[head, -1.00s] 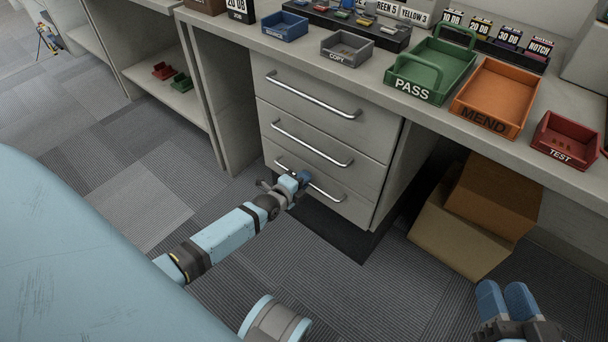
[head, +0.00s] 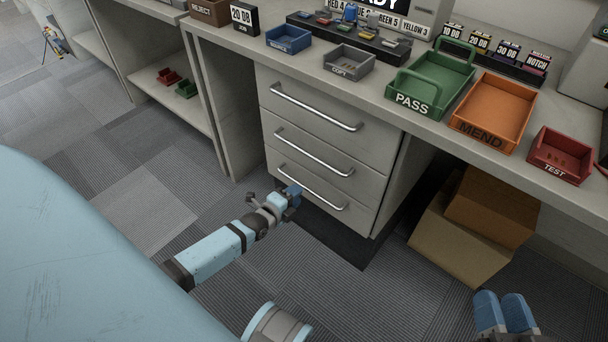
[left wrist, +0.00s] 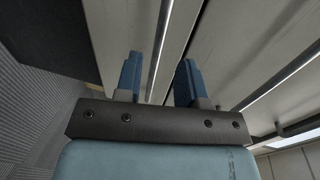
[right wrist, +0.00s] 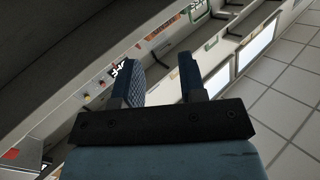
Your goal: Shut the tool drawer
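The grey drawer unit (head: 330,150) under the counter has three stacked drawers with silver bar handles. None is labelled as the tool drawer. All three fronts, including the bottom drawer (head: 325,198), look flush with each other.
The counter above holds a green PASS tray (head: 440,82), an orange MEND tray (head: 495,105), a red TEST tray (head: 562,155) and small COPY bin (head: 347,62). The carpet in front is clear.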

